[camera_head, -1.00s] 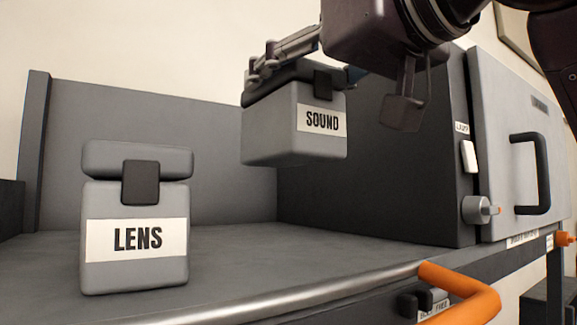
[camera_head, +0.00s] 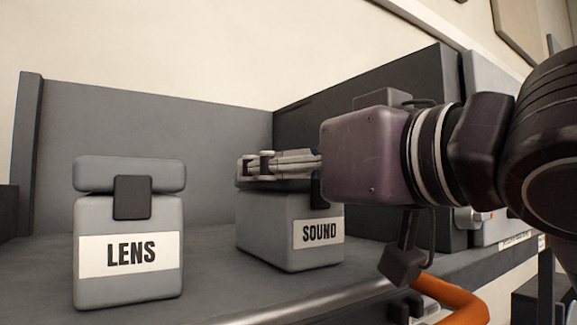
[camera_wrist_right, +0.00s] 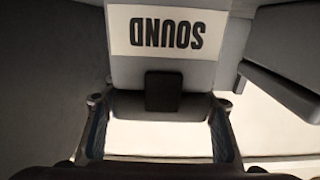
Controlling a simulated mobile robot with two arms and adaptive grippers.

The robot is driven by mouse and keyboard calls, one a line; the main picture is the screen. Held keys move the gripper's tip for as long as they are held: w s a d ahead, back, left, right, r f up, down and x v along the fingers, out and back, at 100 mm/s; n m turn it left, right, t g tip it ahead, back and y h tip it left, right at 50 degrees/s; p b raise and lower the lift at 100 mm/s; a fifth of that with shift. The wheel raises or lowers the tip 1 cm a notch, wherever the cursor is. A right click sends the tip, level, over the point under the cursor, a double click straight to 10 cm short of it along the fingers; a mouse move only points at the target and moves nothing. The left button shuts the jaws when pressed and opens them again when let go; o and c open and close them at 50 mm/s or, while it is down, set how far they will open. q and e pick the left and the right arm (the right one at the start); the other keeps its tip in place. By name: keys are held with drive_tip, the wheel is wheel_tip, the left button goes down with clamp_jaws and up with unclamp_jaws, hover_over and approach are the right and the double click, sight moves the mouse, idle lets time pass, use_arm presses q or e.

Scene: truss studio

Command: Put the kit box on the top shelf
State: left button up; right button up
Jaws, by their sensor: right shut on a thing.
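The grey kit box labelled SOUND (camera_head: 275,232) is low over the dark grey shelf (camera_head: 216,262), to the right of a similar grey box labelled LENS (camera_head: 130,255). It looks level, and I cannot tell for sure whether its base touches the shelf. My right gripper (camera_head: 256,164) comes in from the right and is shut on the SOUND box near its lid. In the right wrist view, the fingers lie on either side of the SOUND box (camera_wrist_right: 163,72), whose label appears upside down. My left gripper is not in view.
A grey back panel (camera_head: 150,125) and a dark side wall (camera_head: 375,75) bound the shelf. A metal front edge (camera_head: 300,308) and an orange handle (camera_head: 455,300) lie in front. A clear gap separates the two boxes.

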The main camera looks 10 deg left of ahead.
drive_tip(key=shift+r, duration=0.1)
drive_tip(key=shift+s+f, duration=0.1)
drive_tip(key=shift+f, duration=0.1)
drive_tip(key=o, duration=1.7)
drive_tip(key=shift+a, duration=0.1)
drive_tip(key=shift+r, duration=0.15)
drive_tip(key=shift+s+d+b, duration=0.15)
drive_tip(key=shift+d+b, duration=0.1)
drive_tip(key=shift+b, duration=0.05)
drive_tip(key=b+v, duration=0.6)
drive_tip(key=v, duration=0.5)
drive_tip(key=shift+s+d, duration=0.2)
